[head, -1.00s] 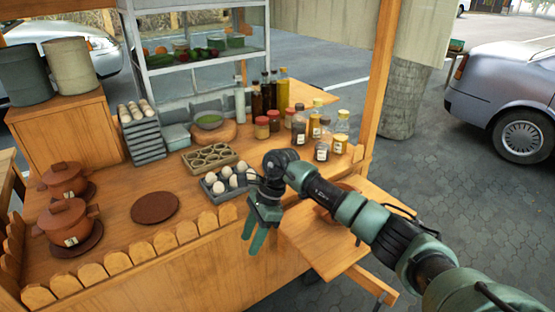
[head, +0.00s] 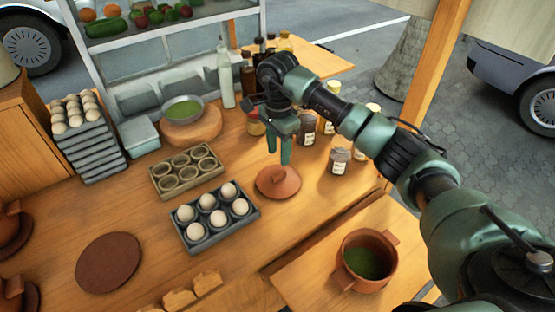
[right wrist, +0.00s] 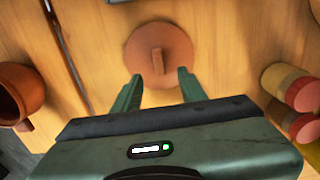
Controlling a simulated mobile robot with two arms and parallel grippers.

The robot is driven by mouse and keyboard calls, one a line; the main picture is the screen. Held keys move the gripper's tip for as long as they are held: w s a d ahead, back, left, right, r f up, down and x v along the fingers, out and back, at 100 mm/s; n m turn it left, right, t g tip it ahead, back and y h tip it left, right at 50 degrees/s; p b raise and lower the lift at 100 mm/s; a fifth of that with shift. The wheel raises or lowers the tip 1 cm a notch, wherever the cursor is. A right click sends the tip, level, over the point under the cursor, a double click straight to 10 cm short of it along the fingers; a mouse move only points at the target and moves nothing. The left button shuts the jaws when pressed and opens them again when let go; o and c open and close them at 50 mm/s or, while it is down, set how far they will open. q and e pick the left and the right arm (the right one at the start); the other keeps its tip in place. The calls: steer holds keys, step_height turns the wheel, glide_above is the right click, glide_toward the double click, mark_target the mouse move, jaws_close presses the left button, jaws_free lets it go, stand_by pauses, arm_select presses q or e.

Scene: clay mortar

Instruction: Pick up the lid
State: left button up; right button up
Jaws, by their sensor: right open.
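A round terracotta lid (head: 278,183) with a small raised handle lies on the wooden counter, right of the egg tray. My right gripper (head: 279,155) is open and hangs above the lid, fingers pointing down. In the right wrist view the lid (right wrist: 158,50) lies beyond the open fingertips of the right gripper (right wrist: 159,82), with its bar-shaped handle roughly centred between them. Nothing is between the fingers. My left gripper is not in view.
A clay pot (head: 366,260) with green contents stands on the lower side board. A tray of eggs (head: 216,216), a mould tray (head: 187,170) and a brown disc (head: 109,262) lie left of the lid. Jars (head: 339,160) and bottles stand behind and to the right.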

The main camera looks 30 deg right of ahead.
mark_target(279, 173)
steer(key=f+p, duration=0.1)
steer(key=f, duration=0.2)
steer(key=shift+s+a+f+p, duration=0.15)
steer(key=shift+s+a+p, duration=0.05)
steer(key=shift+s+p, duration=0.15)
steer(key=f, duration=0.2)
steer(key=f+p, duration=0.1)
steer(key=f, duration=0.1)
steer(key=shift+w+d, duration=0.15)
steer(key=shift+w, duration=0.1)
jaws_close()
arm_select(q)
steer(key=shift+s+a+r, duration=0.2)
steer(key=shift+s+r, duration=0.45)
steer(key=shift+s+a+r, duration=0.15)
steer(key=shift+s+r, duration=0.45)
